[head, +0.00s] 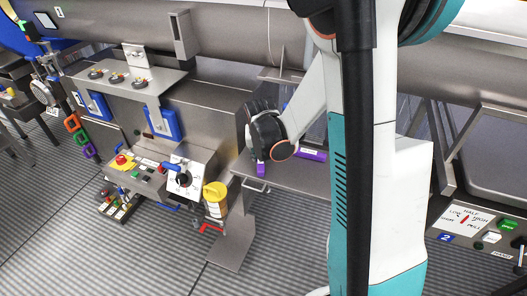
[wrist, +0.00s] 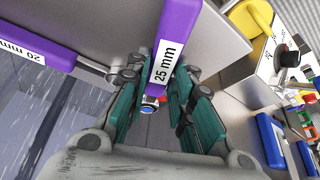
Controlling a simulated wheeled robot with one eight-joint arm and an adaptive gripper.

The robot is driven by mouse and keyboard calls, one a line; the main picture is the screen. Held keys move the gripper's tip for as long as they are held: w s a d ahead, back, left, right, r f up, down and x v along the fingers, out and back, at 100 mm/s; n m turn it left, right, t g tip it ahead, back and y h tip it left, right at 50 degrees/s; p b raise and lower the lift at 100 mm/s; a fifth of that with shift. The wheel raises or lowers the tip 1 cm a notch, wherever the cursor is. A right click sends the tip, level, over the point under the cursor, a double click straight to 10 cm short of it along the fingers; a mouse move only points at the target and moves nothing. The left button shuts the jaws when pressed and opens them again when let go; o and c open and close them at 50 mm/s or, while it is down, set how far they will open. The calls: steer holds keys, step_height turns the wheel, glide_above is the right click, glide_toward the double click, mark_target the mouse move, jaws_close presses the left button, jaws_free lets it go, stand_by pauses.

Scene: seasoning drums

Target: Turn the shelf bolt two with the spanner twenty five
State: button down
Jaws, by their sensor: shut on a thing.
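The spanner twenty five, a purple handle with a white "25 mm" label, stands between my gripper's teal fingers in the wrist view (wrist: 170,48). My gripper (wrist: 155,82) is shut on it. In the head view my gripper (head: 262,150) is over the steel side table, largely hidden by my wrist, with a small purple end (head: 261,169) showing below it. The shelf (head: 130,88) at upper left carries three round dark bolts in a row; the middle one (head: 117,79) is apart from my gripper. Its number is not readable.
A purple 20 mm spanner (wrist: 38,48) lies at the left in the wrist view. The steel table (head: 300,178) is under my gripper. A control panel (head: 150,172) and a yellow-lidded container (head: 215,200) stand left of it. Blue parts (head: 165,124) hang below the shelf.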

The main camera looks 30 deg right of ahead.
steer(key=shift+w+a+m+h, duration=0.5)
steer(key=shift+w+a+m, duration=0.35)
steer(key=shift+a+m, duration=0.35)
steer(key=shift+w+a+m+g+h+b, duration=0.25)
steer(key=shift+w+a+m, duration=0.2)
steer(key=shift+m, duration=0.35)
steer(key=shift+w+a+m+g+h+b, duration=0.15)
steer(key=shift+w+a+m+g, duration=0.2)
steer(key=shift+w+m, duration=0.35)
steer(key=shift+s, duration=0.1)
steer(key=shift+r, duration=0.15)
step_height(320, 180, up, 6)
steer(key=p, duration=0.3)
steer(key=shift+p, duration=0.35)
steer(key=shift+f, duration=0.2)
